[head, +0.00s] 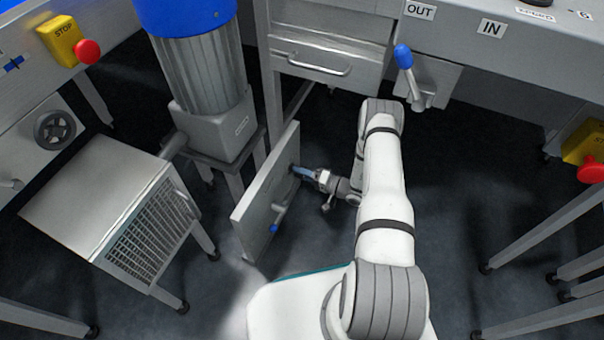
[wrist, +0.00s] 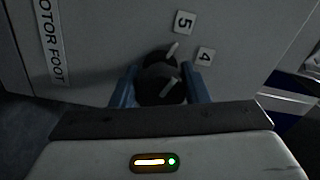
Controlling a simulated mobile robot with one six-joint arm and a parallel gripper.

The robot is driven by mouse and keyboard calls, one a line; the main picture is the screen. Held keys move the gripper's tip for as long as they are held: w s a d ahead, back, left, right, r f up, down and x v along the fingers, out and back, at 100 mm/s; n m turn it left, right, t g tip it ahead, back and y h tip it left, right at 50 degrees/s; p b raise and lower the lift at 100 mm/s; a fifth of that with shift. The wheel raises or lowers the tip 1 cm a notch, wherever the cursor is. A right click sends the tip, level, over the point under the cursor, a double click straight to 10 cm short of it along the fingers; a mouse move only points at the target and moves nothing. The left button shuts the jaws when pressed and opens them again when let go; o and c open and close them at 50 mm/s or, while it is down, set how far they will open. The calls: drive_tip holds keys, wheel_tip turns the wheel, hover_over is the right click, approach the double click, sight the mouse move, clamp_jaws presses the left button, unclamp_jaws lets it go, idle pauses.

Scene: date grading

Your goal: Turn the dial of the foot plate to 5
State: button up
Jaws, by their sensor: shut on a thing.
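The foot plate (head: 268,195) is a grey upright panel left of my arm in the head view. In the wrist view, the plate (wrist: 110,60) carries a label reading MOTOR FOOT (wrist: 50,35). Its black dial (wrist: 160,75) has light pointer marks and sits between the blue fingers of my gripper (wrist: 160,92), which is shut on it. The number labels 5 (wrist: 184,22) and 4 (wrist: 205,56) are above and to the right of the dial. The upper pointer mark leans up and right, roughly toward the 5. In the head view, my gripper (head: 302,172) touches the plate and hides the dial.
A lever with a blue tip (head: 275,227) is low on the plate. A blue-topped motor (head: 200,70) stands behind it, and a grey vented box (head: 110,200) is at left. A drawer unit (head: 325,62) and a blue-knobbed lever (head: 403,57) are above. Dark floor (head: 450,240) is open at right.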

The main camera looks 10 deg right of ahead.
drive_tip(key=shift+s+a+f+n, duration=0.15)
drive_tip(key=shift+s+a+n, duration=0.05)
drive_tip(key=shift+n, duration=0.3)
drive_tip(key=o, duration=1)
drive_tip(key=shift+w+d, duration=0.1)
drive_tip(key=shift+c, duration=0.2)
drive_tip(key=p+v, duration=0.2)
drive_tip(key=v, duration=0.5)
drive_tip(key=shift+s+d, duration=0.25)
drive_tip(key=shift+d, duration=0.05)
